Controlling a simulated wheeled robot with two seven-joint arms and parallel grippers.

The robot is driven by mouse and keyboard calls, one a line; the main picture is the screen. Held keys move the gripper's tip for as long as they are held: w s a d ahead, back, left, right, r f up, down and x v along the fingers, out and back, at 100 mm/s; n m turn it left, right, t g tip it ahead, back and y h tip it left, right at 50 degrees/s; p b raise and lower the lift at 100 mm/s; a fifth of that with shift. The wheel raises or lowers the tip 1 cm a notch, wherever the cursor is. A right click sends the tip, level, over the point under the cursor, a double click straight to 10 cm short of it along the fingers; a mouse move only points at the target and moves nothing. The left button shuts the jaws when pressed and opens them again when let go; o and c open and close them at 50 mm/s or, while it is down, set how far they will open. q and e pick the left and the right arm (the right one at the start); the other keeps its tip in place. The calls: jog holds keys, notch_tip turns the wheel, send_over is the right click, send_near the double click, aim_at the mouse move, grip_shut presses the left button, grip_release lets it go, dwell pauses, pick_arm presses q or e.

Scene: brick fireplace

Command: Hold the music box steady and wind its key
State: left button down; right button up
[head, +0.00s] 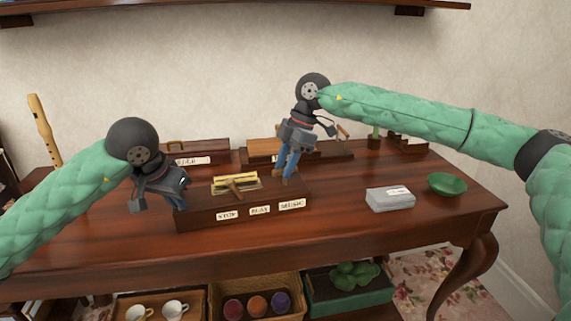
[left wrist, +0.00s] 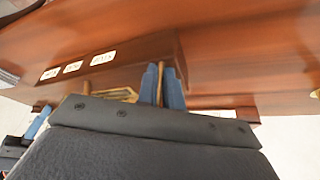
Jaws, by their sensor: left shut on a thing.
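The music box (head: 195,219) is a long dark wooden box near the table's front edge, with white labels on its front and a brass mechanism (head: 250,181) on top. A wooden T-shaped piece (head: 238,188) stands out over the brass; I cannot tell if it is the key. My left gripper (head: 181,190) is at the box's left end. In the left wrist view its blue fingers (left wrist: 161,85) are shut on a thin wooden part at the end of the box (left wrist: 135,52).
A grey box (head: 390,200) and a green bowl (head: 447,184) stand on the right of the table (head: 345,228). More wooden boxes (head: 200,147) stand behind, and a wooden flute (head: 44,130) at the left. Baskets (head: 290,287) are underneath. The table's front right is clear.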

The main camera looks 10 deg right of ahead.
jog(key=shift+r, duration=0.1)
jog(key=v, duration=1.2)
pick_arm(q)
jog(key=c, duration=1.5)
grip_release()
jog(key=shift+r, duration=0.1)
